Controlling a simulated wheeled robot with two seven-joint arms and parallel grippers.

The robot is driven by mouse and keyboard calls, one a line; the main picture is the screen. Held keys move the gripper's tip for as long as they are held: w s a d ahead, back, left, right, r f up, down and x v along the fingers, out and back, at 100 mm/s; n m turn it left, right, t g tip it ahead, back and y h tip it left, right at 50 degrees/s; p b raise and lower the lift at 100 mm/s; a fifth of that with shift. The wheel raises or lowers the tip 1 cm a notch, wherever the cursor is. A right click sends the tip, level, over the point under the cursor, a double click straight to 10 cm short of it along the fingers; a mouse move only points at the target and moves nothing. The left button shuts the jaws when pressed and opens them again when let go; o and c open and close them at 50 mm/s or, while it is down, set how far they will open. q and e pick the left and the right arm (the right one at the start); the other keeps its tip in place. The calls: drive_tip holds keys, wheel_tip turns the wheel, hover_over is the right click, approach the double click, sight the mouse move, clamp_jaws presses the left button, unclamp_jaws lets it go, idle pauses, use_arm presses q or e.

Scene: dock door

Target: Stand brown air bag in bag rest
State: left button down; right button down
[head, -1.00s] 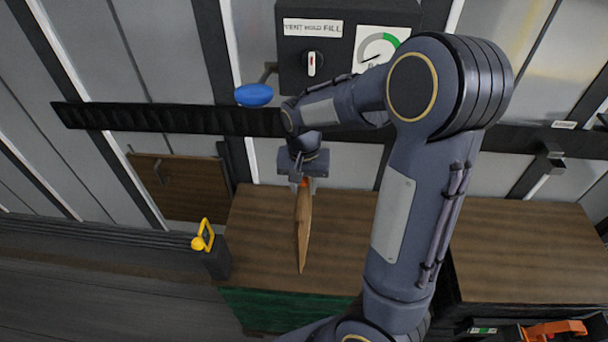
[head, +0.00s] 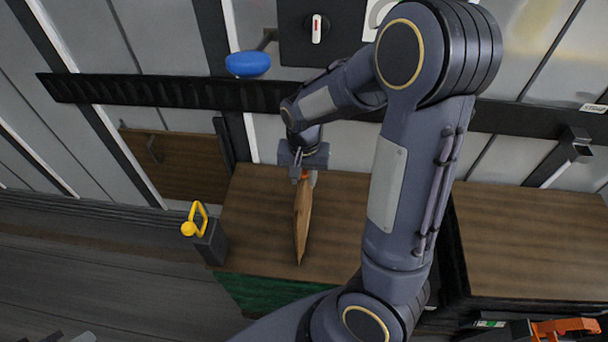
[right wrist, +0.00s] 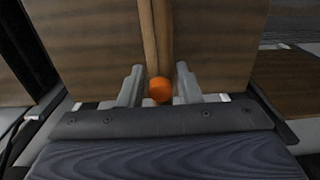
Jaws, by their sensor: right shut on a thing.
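The brown air bag (head: 302,222) is seen edge-on, a thin tan shape below my right gripper (head: 304,172) in the head view. The gripper is shut at the bag's orange valve end. In the right wrist view the orange valve (right wrist: 161,89) sits between the fingers of the right gripper (right wrist: 160,88), with the bag (right wrist: 156,40) running away from it. The bag overlaps the wooden crate top; any gap is unclear. At the bottom left edge, small grey tips look like my left gripper (head: 68,337), mostly cut off. I cannot identify the bag rest.
A wooden crate (head: 250,215) with a green front stands below the bag; another (head: 530,235) stands to its right. A dark post (head: 210,246) with a yellow handle (head: 199,218) is left. A blue knob (head: 248,64) and dial panel (head: 305,45) are on the wall.

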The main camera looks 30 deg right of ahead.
drive_tip(key=c, duration=1.5)
unclamp_jaws()
drive_tip(key=shift+d+f, duration=0.1)
drive_tip(key=shift+f, duration=0.1)
drive_tip(key=o, duration=0.4)
drive_tip(key=shift+o, duration=0.2)
